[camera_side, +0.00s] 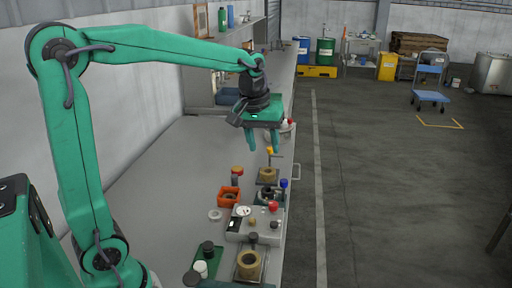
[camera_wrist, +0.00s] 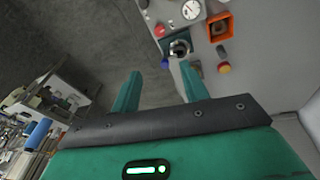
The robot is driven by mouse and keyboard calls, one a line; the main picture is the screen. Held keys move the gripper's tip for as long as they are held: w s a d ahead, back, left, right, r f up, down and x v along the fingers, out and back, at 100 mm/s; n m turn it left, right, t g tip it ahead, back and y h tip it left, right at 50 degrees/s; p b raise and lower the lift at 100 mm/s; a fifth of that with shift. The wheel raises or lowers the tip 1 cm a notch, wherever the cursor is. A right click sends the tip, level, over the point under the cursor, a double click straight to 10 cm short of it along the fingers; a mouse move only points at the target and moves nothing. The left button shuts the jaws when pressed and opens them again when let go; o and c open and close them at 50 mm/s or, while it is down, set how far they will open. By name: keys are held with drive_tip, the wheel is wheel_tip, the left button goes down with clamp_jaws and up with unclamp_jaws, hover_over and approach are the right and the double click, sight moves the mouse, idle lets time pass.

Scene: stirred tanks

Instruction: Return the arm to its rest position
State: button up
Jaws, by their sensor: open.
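My gripper (camera_side: 263,141) is green and hangs above the far part of the bench, pointing down. In the wrist view my gripper (camera_wrist: 158,88) shows two green fingers spread apart with nothing between them. In the side view the fingers are above the small items on the bench and apart from them. My arm is raised and stretched out over the grey bench (camera_side: 150,170).
Below stand an orange square holder (camera_side: 229,196), a grey control box (camera_side: 255,225) with a gauge and red knob, brass-coloured round parts (camera_side: 249,265) and a green tray (camera_side: 207,262). A shelf with bottles (camera_side: 222,18) is at the back wall. The left of the bench is clear.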

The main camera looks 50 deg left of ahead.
drive_tip(key=s+d+m+t, duration=0.1)
drive_tip(key=s+d+m, duration=0.1)
drive_tip(key=s, duration=0.7)
drive_tip(key=s+d+f+m+t, duration=0.1)
drive_tip(key=s+m+t, duration=0.1)
drive_tip(key=s+m, duration=0.3)
drive_tip(key=s, duration=0.4)
drive_tip(key=shift+d+f, duration=0.15)
drive_tip(key=shift+d, duration=0.25)
